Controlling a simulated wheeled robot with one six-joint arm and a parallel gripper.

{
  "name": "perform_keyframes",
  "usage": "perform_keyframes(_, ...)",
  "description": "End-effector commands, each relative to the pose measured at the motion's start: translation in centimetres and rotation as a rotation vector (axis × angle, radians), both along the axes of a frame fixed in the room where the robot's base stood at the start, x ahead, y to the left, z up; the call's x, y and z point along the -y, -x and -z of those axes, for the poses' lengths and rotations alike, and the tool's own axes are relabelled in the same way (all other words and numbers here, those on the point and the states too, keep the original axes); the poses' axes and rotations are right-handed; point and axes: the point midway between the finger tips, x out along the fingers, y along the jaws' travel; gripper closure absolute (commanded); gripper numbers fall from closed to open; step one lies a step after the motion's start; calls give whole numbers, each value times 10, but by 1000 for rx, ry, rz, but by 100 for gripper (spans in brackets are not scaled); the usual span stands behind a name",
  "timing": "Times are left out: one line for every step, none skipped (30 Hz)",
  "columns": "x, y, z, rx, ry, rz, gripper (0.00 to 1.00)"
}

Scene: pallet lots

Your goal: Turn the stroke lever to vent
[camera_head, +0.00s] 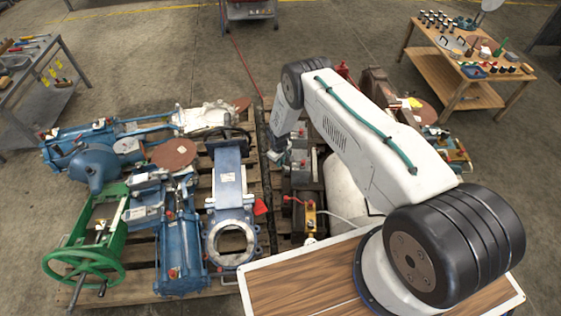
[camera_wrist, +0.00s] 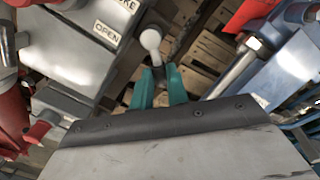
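The stroke lever (camera_wrist: 151,41) shows in the wrist view as a pale rounded end with a short stem, beside a grey housing (camera_wrist: 72,45). A white plate on the housing reads OPEN (camera_wrist: 107,33); another plate above it shows only the letters KE. My gripper (camera_wrist: 160,70) has two teal fingers close together, and the lever's stem runs down between their tips. The fingers look closed on it, with a narrow dark gap lower down. In the head view my white arm reaches over the pallet's right part and hides the fingers and the lever.
Red parts stand close at the left in the wrist view, and a blue body with a metal rod (camera_wrist: 232,72) at the right. Pallet slats show below. In the head view, blue valves, a green handwheel (camera_head: 84,266) and a gate valve (camera_head: 231,243) crowd the pallet.

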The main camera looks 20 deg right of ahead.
Motion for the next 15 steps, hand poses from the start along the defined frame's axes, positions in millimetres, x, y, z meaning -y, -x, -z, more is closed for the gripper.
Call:
perform_keyframes(0, 0, 0, 0, 0, 0, 100)
perform_keyframes(0, 0, 0, 0, 0, 0, 100)
perform_keyframes(0, 0, 0, 0, 0, 0, 100)
perform_keyframes(0, 0, 0, 0, 0, 0, 100)
perform_keyframes(0, 0, 0, 0, 0, -1, 100)
perform_keyframes(0, 0, 0, 0, 0, -2, 100)
perform_keyframes(0, 0, 0, 0, 0, -4, 100)
perform_keyframes(0, 0, 0, 0, 0, -7, 100)
perform_keyframes(-1, 0, 0, 0, 0, -13, 100)
perform_keyframes(-1, 1, 0, 0, 0, -20, 100)
perform_keyframes(-1, 1, 0, 0, 0, -28, 100)
perform_keyframes(-2, 1, 0, 0, 0, -40, 100)
perform_keyframes(-2, 1, 0, 0, 0, -53, 100)
perform_keyframes(-3, 2, 0, 0, 0, -66, 100)
perform_keyframes(-3, 2, 0, 0, 0, -87, 100)
